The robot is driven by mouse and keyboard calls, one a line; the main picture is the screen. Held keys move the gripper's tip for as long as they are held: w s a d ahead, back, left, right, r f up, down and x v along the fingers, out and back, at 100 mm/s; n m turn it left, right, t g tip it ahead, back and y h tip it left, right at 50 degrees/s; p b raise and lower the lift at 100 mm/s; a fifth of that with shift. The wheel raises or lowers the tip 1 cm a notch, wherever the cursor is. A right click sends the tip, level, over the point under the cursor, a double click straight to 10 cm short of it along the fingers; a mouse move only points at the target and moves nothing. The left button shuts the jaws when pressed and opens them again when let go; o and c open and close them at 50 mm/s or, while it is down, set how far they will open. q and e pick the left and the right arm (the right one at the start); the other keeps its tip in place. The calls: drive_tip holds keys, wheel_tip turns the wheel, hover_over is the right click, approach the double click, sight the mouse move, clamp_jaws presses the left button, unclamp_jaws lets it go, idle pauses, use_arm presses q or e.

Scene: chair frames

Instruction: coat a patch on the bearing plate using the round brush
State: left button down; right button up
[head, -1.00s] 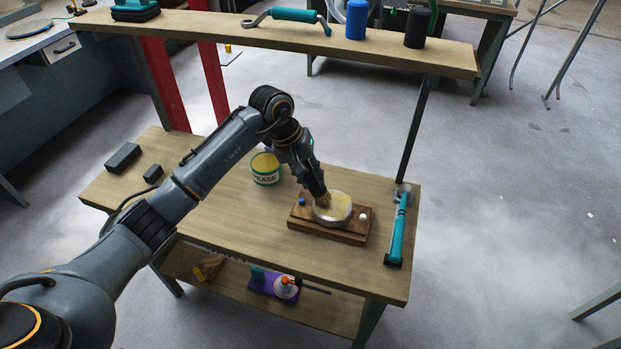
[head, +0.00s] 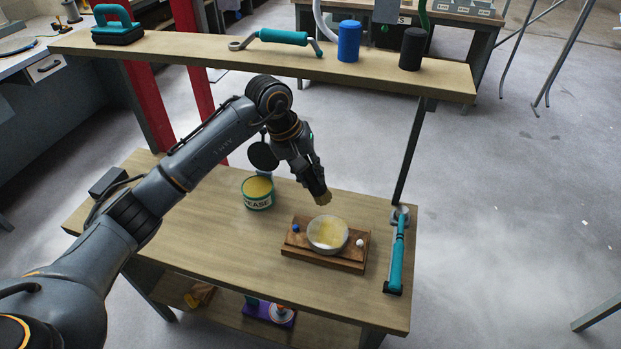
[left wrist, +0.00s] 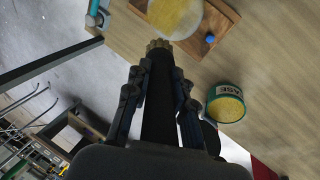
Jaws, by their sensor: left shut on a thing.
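The bearing plate (head: 316,246) is a pale round disc on a wooden block (head: 345,263), with a yellow smear of grease across its top. My left gripper (head: 312,181) is shut on the round brush (head: 323,198), bristles pointing down. The brush is above the plate's far edge and appears clear of it. In the left wrist view my left gripper (left wrist: 160,80) grips the dark handle, and the tan bristles (left wrist: 158,45) show just below the plate (left wrist: 196,35). A green-and-white grease tin (head: 258,201), open with yellow grease inside, stands left of the block. My right gripper is out of view.
A blue knob (head: 296,228) and a white knob (head: 360,243) sit on the block. A teal tool (head: 397,255) lies at the table's right edge. A raised shelf (head: 200,50) with several items crosses behind. The table's left front is clear.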

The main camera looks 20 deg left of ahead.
use_arm(q)
drive_tip(key=shift+w+r+p, duration=0.2)
drive_tip(key=shift+r+p, duration=0.1)
drive_tip(key=shift+r, duration=0.5)
drive_tip(key=shift+s+r, duration=0.1)
drive_tip(key=shift+r, duration=0.6)
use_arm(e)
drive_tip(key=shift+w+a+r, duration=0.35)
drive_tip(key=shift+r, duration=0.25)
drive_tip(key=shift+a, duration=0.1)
